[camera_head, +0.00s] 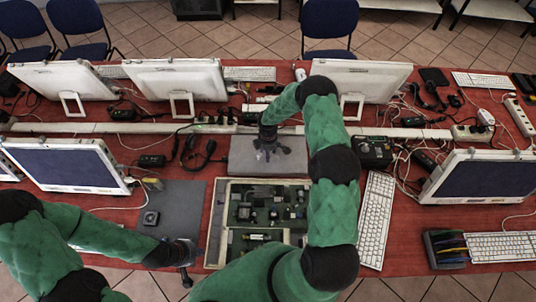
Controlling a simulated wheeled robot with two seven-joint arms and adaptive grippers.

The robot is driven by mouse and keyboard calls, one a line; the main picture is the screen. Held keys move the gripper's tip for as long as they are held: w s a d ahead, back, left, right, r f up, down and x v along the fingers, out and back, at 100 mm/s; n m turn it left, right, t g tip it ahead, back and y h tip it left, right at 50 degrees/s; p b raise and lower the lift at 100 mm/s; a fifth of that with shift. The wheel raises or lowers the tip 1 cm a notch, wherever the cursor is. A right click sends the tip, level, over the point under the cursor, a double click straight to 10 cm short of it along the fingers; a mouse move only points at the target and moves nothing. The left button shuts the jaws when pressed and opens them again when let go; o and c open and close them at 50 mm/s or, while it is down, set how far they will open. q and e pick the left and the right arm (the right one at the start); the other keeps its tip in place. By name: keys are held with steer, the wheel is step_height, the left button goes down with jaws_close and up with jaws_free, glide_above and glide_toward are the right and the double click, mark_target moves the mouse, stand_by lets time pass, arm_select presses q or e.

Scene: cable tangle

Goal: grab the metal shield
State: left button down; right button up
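A flat grey metal piece (240,160), which looks like the metal shield, lies on the red table behind an open case. My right gripper (270,154) points down over the middle of this grey piece, with its dark fingers spread. I cannot tell whether the fingers touch it. My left gripper (187,268) is at the front edge of the table, left of the open case and away from the grey piece. Its fingers are small and dark, and I cannot tell how far apart they are.
The open case (214,235) with circuit parts stands in front of the grey piece. A dark flat panel (182,205) lies to its left. A keyboard (374,220) lies to the right. Monitors (178,80) and loose cables (195,150) crowd the table.

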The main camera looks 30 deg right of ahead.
step_height(320, 180, down, 2)
steer(key=shift+f, duration=0.15)
jaws_close()
steer(key=shift+w+r, duration=0.1)
steer(key=shift+r, duration=0.1)
